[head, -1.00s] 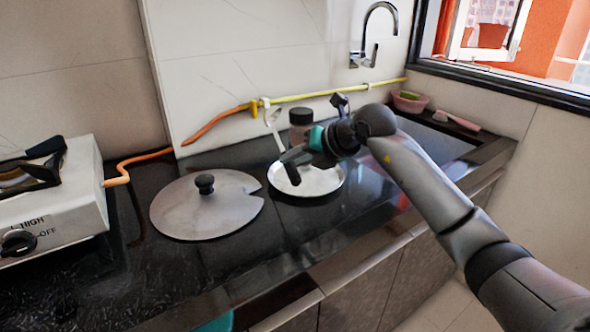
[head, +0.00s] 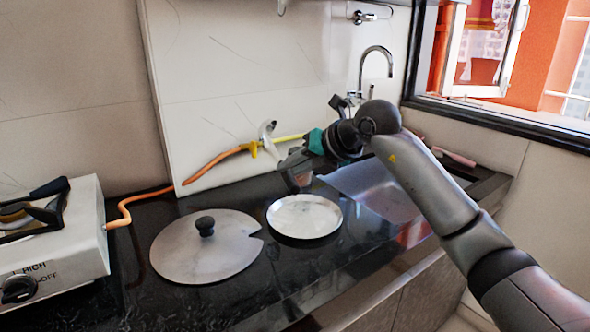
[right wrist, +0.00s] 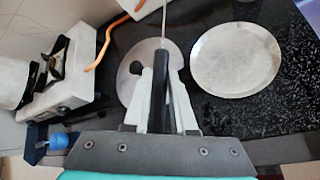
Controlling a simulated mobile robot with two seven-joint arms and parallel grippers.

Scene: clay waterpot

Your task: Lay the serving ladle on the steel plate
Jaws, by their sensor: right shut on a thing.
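The steel plate (head: 305,217) lies flat and empty on the black counter, right of the pot lid. It also shows in the right wrist view (right wrist: 237,60). My right gripper (head: 286,164) is raised above the counter, behind the plate in the head view. In the right wrist view the ladle's black handle (right wrist: 160,108) is between the fingers, with a thin shaft running beyond. The ladle is apart from the plate. My left gripper is not in view.
A steel lid (head: 205,254) with a black knob lies left of the plate. A gas stove (head: 60,240) with an orange hose stands at the far left. A sink (head: 375,190) is at the right.

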